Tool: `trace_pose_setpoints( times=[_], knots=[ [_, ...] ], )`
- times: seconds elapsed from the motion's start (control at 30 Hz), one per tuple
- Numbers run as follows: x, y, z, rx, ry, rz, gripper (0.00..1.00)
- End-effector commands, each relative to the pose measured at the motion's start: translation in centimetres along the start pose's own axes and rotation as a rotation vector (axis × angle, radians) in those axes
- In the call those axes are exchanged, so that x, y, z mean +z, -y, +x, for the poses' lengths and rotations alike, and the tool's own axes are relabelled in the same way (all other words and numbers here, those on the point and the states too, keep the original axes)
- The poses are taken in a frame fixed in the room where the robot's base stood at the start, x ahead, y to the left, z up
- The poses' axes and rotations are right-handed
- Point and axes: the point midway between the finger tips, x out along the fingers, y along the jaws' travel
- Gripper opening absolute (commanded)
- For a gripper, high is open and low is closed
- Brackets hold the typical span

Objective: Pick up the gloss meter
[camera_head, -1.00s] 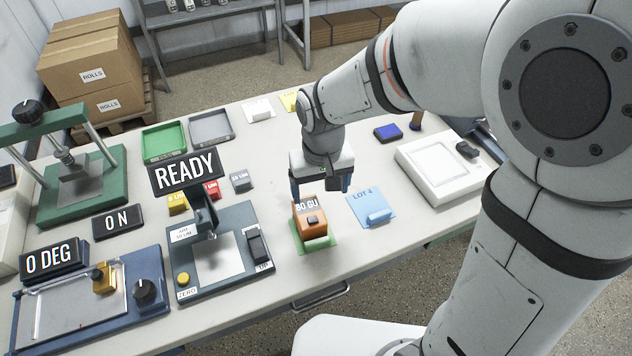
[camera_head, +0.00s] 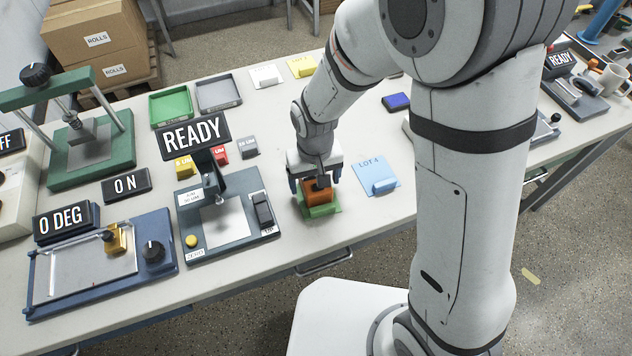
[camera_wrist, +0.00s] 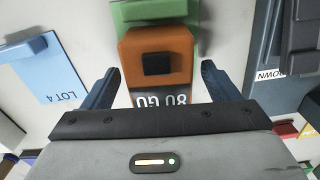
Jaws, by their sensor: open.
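The gloss meter (camera_head: 318,193) is an orange block with a dark square on top, resting on a green base or card (camera_head: 322,210) near the table's front edge. In the wrist view my gripper's two blue fingers (camera_wrist: 160,86) are apart, one on each side of the gloss meter, with gaps visible.
A blue "LOT 4" card (camera_head: 378,176) lies close on the right. The thickness gauge with the "READY" sign (camera_head: 193,135) stands close on the left. A green tray (camera_head: 171,108) and a grey tray (camera_head: 218,94) lie farther back. Bare table surrounds the green base.

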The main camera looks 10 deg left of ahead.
Motion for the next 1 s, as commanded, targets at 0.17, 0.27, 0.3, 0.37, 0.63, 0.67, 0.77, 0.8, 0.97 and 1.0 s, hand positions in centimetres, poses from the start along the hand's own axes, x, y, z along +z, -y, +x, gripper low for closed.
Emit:
trace_pose_setpoints(
  times=[0.17, 0.27, 0.3, 0.37, 0.63, 0.67, 0.77, 0.8, 0.97, 1.0],
  knots=[
    [0.00, -0.03, -0.02, 0.000, 0.000, 0.001, 0.74],
    [0.01, -0.04, -0.02, 0.000, 0.000, 0.001, 0.66],
    [0.01, -0.05, -0.03, 0.000, 0.000, 0.001, 0.63],
    [0.01, -0.05, -0.03, 0.000, 0.000, 0.001, 0.58],
    [0.00, -0.07, -0.04, 0.000, 0.000, 0.002, 0.36],
    [0.00, -0.07, -0.04, 0.000, 0.000, 0.002, 0.34],
    [0.00, -0.08, -0.04, 0.000, 0.000, 0.002, 0.25],
    [-0.02, -0.08, -0.08, 0.000, 0.000, 0.002, 0.22],
    [-0.02, -0.09, -0.09, 0.000, -0.001, 0.002, 0.19],
    [-0.04, -0.09, -0.16, 0.000, -0.001, 0.002, 0.19]
  ],
)
